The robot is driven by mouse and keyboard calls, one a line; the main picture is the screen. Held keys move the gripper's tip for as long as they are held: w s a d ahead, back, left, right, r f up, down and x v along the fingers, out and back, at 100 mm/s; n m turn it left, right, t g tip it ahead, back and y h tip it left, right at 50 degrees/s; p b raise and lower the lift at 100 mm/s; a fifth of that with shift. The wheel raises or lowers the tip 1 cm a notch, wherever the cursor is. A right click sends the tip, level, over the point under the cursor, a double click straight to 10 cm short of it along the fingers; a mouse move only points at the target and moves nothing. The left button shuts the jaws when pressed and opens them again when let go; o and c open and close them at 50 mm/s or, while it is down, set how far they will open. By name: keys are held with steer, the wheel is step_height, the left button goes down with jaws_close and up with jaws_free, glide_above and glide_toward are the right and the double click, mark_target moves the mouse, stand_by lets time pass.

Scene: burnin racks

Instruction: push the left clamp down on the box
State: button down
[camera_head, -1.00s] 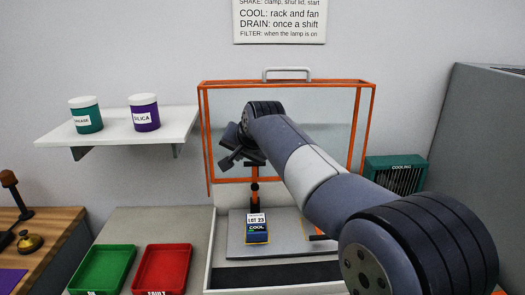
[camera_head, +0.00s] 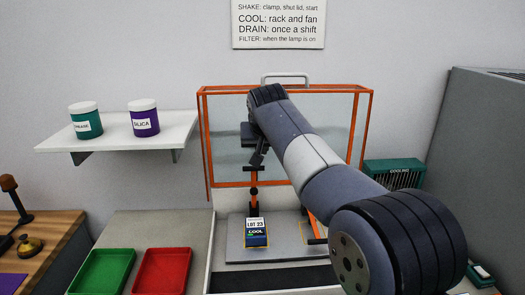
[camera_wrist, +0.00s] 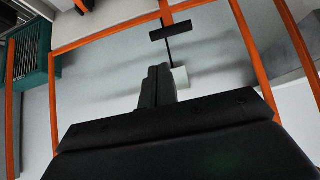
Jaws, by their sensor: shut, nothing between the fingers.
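The box (camera_head: 257,239), dark with a white LOT 23 label and COOL marking, stands on the grey plate inside the open shaker. The left clamp (camera_head: 253,190) is an orange lever with black cross bars, upright just behind the box. In the wrist view, an orange part with a black cross bar (camera_wrist: 178,31) appears beyond my fingers; it looks like this clamp. My gripper (camera_head: 258,159) is shut and empty, just above the clamp's top in the head view. Its fingers also show in the wrist view (camera_wrist: 158,82), apart from the bar. Contact is not visible.
The orange-framed clear lid (camera_head: 232,88) stands open behind my arm. The right clamp (camera_head: 314,229) is partly hidden by my arm. A teal cooling unit (camera_head: 398,173) stands at right. Green (camera_head: 101,271) and red (camera_head: 162,271) trays lie at left, below a shelf (camera_head: 110,138) with two jars.

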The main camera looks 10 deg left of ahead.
steer(key=p+x, duration=0.1)
steer(key=x, duration=0.7)
steer(key=shift+f, duration=0.15)
steer(key=shift+d+f+b, duration=0.1)
steer(key=shift+b, duration=0.2)
